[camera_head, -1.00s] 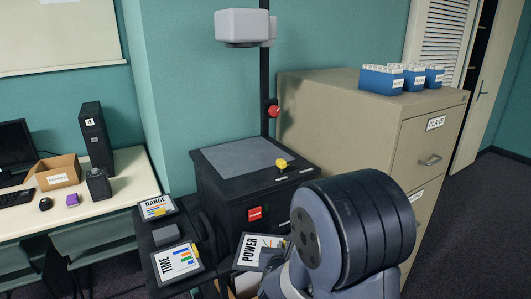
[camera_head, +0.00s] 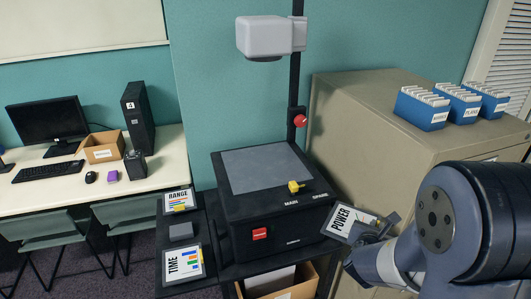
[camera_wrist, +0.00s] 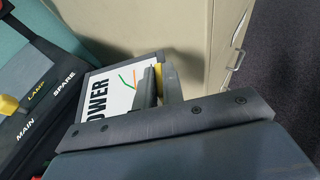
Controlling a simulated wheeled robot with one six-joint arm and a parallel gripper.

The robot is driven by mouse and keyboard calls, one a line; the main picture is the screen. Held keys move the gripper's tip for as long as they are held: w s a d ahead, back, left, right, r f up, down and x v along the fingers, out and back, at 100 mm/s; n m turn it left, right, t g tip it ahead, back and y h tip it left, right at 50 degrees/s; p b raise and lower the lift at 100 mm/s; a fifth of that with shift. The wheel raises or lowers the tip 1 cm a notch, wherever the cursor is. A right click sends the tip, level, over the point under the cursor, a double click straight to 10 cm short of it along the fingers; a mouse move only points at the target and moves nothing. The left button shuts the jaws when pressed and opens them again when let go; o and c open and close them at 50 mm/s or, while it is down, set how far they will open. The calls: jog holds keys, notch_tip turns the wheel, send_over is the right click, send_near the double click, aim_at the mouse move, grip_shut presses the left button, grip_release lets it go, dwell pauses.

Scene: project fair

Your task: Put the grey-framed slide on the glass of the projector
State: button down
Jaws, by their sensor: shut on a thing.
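My gripper (camera_head: 381,228) is shut on the right edge of a slide marked POWER (camera_head: 346,220), which has a grey frame and coloured lines. It holds the slide tilted, off the projector's front right corner. The wrist view also shows the slide (camera_wrist: 108,92), partly hidden by the fingers. The projector (camera_head: 285,222) is a black box with a bare, flat grey glass (camera_head: 262,166) on top. A yellow knob (camera_head: 295,187) stands at the glass's front right, near the MAIN and SPARE labels.
A post carries the projector's pale head (camera_head: 268,38) above the glass and a red knob (camera_head: 299,121). Slides marked RANGE (camera_head: 179,200) and TIME (camera_head: 184,263) lie on the left side shelf. A beige cabinet (camera_head: 340,110) stands close on the right.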

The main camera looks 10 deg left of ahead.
jog(key=shift+s+a+r+b, duration=0.2)
jog(key=shift+a+r+b, duration=0.45)
jog(key=shift+a+r, duration=0.35)
jog(key=s+a+r, duration=0.3)
jog(key=a+r, duration=0.6)
jog(key=a, duration=0.3)
jog(key=s+a+r+y, duration=0.1)
jog(key=s+a+r, duration=0.3)
jog(key=a+r, duration=0.6)
jog(key=a, duration=0.2)
jog(key=shift+s+a+n, duration=0.15)
jog(key=shift+a+n, duration=0.15)
